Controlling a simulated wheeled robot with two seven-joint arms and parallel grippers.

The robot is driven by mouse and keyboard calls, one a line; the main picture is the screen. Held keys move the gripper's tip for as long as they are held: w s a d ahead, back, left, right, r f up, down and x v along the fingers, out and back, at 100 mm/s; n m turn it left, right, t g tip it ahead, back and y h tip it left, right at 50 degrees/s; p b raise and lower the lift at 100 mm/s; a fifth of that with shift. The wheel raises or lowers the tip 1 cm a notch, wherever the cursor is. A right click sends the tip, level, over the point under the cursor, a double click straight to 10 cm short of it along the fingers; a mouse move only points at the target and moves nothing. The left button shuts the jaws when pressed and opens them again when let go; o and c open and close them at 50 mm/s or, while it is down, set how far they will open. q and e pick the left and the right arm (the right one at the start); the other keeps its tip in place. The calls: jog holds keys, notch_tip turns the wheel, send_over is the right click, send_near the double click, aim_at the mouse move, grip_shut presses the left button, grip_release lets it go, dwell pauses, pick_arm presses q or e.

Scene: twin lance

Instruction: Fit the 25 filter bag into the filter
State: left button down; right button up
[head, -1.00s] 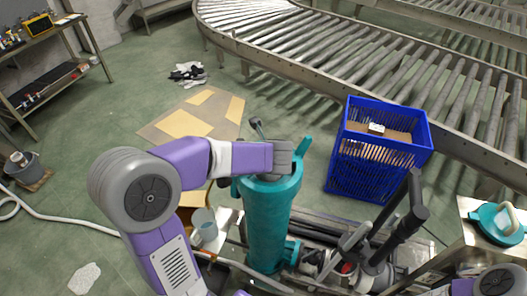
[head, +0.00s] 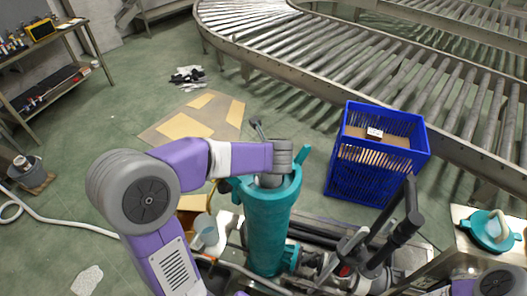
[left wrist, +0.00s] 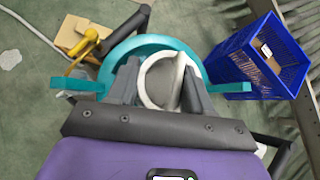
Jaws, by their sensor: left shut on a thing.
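The teal filter housing (head: 267,230) stands upright in the middle of the head view, its top open. My left gripper (left wrist: 160,82) is over its mouth, pointing down, and is shut on a pale grey-white ringed piece (left wrist: 160,85), which looks like the top of the filter bag. This piece sits within the teal rim (left wrist: 195,60) in the left wrist view. The rest of the bag is hidden, so its depth in the housing cannot be told. A teal lid (head: 488,230) with a pale handle lies on a metal surface at right. My right gripper is out of view.
A blue crate (head: 376,165) stands right of the housing, with a roller conveyor (head: 370,60) behind it. Dark pipes and upright handles (head: 400,230) crowd the housing's right side. A cardboard box (head: 190,205) is at its left. A hose (head: 70,217) crosses the floor.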

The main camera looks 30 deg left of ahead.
pick_arm(q)
notch_tip(320, 180, up, 13)
jog(key=p, duration=1.1)
jog(key=shift+f, duration=0.2)
dwell(1.3)
jog(key=shift+s+a, duration=0.15)
dwell(0.7)
jog(key=shift+w+d, duration=0.2)
jog(key=shift+d, duration=0.05)
dwell(0.6)
jog(key=shift+f, duration=0.25)
dwell(0.5)
